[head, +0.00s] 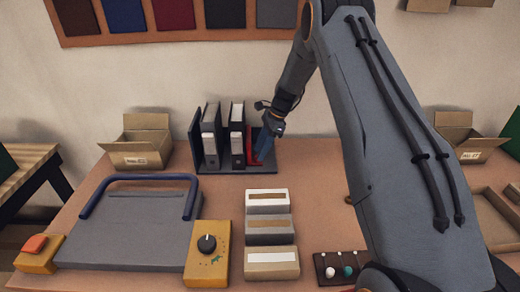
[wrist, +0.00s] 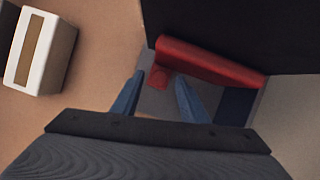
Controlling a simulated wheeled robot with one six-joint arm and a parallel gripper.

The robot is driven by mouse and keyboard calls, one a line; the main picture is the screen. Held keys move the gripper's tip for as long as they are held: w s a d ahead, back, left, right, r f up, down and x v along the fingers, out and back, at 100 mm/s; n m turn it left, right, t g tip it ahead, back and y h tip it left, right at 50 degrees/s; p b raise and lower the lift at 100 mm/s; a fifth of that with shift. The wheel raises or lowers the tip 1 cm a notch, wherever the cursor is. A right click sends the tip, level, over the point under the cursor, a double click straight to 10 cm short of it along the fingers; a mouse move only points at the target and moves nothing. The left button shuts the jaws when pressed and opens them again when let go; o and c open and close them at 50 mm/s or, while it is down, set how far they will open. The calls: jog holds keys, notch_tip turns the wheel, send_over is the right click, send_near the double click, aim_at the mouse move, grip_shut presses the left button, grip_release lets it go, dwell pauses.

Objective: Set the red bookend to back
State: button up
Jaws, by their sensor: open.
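The red bookend (head: 252,146) stands in the dark rack (head: 203,172), just right of the binders. In the wrist view the bookend (wrist: 210,63) is a long red bar against a black face, with a small red knob at its left end. My gripper (head: 262,157) is lowered at the rack's right end, close beside the bookend, and hides part of it. In the wrist view my gripper (wrist: 159,79) has its blue fingers apart, with the red knob between the tips. I cannot tell whether either finger touches it.
Two binders (head: 211,142) stand left of the bookend. Open cartons (head: 141,148) (head: 468,140) flank the rack at a distance. The table right of the rack is clear.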

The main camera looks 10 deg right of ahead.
jog(key=shift+a+f, duration=0.2)
jog(key=shift+f, duration=0.3)
jog(key=shift+c, duration=0.2)
grip_shut()
jog(key=shift+s+d+b, duration=0.25)
jog(key=shift+d+b, duration=0.2)
jog(key=shift+d, duration=0.9)
jog(key=shift+s+d+b, duration=0.25)
jog(key=shift+d+b, duration=0.2)
jog(key=shift+d, duration=0.85)
grip_release()
jog(key=shift+d, duration=0.2)
jog(key=shift+o, duration=0.2)
jog(key=shift+a, duration=0.1)
jog(key=shift+r, duration=0.1)
